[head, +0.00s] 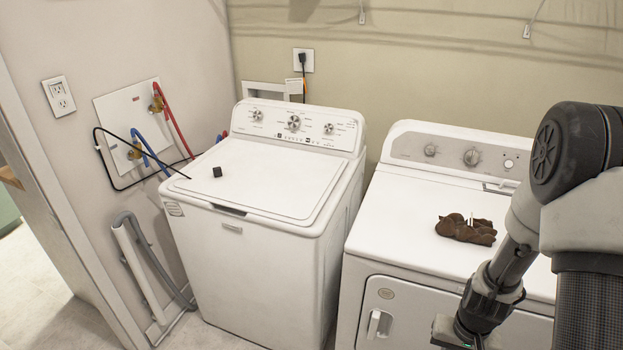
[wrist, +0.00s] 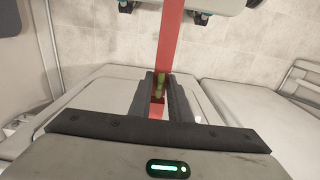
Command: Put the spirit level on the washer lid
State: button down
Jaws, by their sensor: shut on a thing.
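The washer (head: 265,240) stands left of centre in the head view, its white lid (head: 265,185) shut. A small black block (head: 217,172) sits on the lid's left part. In the wrist view, my gripper (wrist: 160,88) is shut on the red spirit level (wrist: 172,40), with a green vial showing between the fingers. The level runs from the fingers up past the top of the picture, so its far end is out of view. In the head view my arm comes in at the right, in front of the dryer, and the level is not visible there.
The dryer (head: 400,220) stands right of the washer with a narrow gap between. Red and blue hoses (head: 152,155) and a thin black line run by the left wall. Most of the washer lid is clear.

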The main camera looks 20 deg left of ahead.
aim_at(262, 171)
jog(key=j, duration=2.8)
jog(key=i, duration=0.05)
